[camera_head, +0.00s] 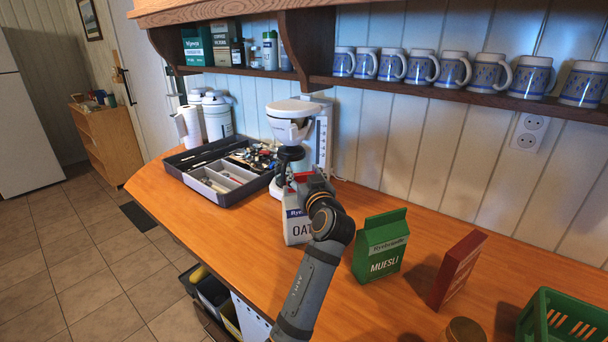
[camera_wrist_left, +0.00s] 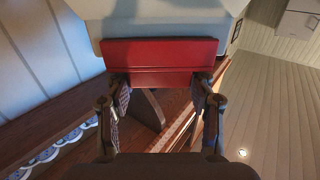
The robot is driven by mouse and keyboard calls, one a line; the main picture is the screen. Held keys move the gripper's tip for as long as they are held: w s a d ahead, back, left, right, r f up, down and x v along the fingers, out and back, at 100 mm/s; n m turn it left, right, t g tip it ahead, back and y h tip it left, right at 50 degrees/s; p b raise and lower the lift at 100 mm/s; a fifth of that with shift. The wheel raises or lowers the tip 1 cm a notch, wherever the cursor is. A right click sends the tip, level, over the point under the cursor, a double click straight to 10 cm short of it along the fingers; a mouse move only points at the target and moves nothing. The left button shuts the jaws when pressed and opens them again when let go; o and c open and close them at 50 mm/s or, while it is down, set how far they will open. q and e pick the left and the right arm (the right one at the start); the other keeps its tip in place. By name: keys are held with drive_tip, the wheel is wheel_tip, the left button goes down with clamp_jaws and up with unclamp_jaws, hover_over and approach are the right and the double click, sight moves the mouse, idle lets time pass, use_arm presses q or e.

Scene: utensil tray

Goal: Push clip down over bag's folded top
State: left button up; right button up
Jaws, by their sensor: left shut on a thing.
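My left gripper (camera_head: 307,186) is at the bag's top. It is shut on the red clip (camera_wrist_left: 160,62), which lies across between the fingertips of the left gripper (camera_wrist_left: 163,85) in the wrist view. A pale surface lies against the clip's far side there; I cannot tell whether it is the bag. The head view hides whether the clip is over the fold. My right gripper is not in view.
A coffee machine (camera_head: 300,140) stands close behind the bag. A dark utensil tray (camera_head: 186,158) is to the left. A green muesli bag (camera_head: 380,246), a red box (camera_head: 457,270) and a green crate (camera_head: 553,320) are to the right. A mug shelf (camera_head: 450,93) hangs above.

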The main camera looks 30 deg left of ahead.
sight(304, 173)
use_arm(q)
drive_tip(key=shift+f, duration=0.2)
drive_tip(key=o, duration=0.9)
drive_tip(key=shift+o, duration=0.2)
drive_tip(key=shift+r, duration=0.15)
wheel_tip(304, 173, up, 10)
drive_tip(key=shift+f, duration=0.1)
